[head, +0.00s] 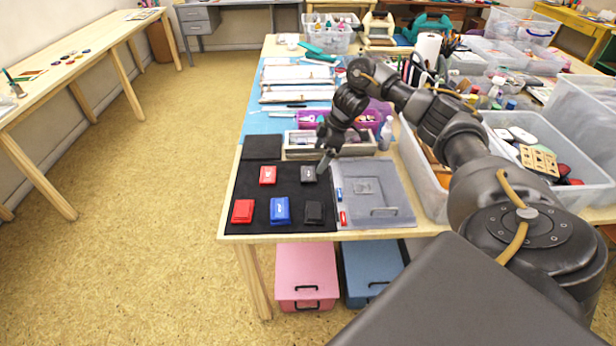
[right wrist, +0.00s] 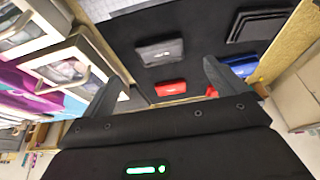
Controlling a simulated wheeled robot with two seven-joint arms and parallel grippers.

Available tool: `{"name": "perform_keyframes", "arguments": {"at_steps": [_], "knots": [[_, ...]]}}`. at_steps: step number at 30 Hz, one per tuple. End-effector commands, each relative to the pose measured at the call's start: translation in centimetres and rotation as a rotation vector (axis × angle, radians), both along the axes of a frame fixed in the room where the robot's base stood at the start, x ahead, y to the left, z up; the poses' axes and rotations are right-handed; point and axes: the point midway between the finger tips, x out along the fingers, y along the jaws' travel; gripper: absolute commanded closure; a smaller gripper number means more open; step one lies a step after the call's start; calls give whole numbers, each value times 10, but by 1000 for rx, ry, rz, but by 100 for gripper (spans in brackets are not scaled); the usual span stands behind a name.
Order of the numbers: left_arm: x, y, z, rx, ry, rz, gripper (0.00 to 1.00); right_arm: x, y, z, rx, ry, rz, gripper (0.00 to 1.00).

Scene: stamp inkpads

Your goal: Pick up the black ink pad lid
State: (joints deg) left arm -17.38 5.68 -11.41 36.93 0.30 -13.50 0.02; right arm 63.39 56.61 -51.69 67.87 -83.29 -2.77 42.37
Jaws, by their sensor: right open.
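A dark grey-black ink pad piece with a small white marking (head: 308,174) lies on the black mat (head: 296,196), in its back right part; it also shows in the right wrist view (right wrist: 160,50). A second black ink pad piece (head: 314,212) lies nearer the mat's front edge and shows at the upper right of the right wrist view (right wrist: 261,24). I cannot tell for sure which is the lid. My right gripper (head: 323,166) is open and empty, just above and beside the marked piece, apart from it. My left gripper is not in view.
Red pads (head: 267,175) (head: 243,211) and a blue pad (head: 280,210) share the mat. A clear grey tray (head: 395,200) lies right of it. A wooden-framed box (head: 298,152) stands behind. Plastic bins (head: 560,150) fill the right side.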

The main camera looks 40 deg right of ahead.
Motion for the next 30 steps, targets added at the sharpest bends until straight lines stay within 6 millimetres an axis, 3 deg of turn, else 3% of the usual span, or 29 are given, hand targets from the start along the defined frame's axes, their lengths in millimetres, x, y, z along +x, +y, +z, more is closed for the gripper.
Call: {"name": "perform_keyframes", "arguments": {"at_steps": [3, 11, 21, 30], "knots": [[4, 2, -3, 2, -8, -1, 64, 4, 5, -13, 1, 1, -1, 4], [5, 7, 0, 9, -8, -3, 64, 6, 10, -19, 1, 0, 4, 4], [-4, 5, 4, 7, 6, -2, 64, 16, 24, -60, 1, 0, 4, 4], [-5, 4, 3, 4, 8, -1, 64, 17, 25, -63, 0, -1, 4, 6]]}}
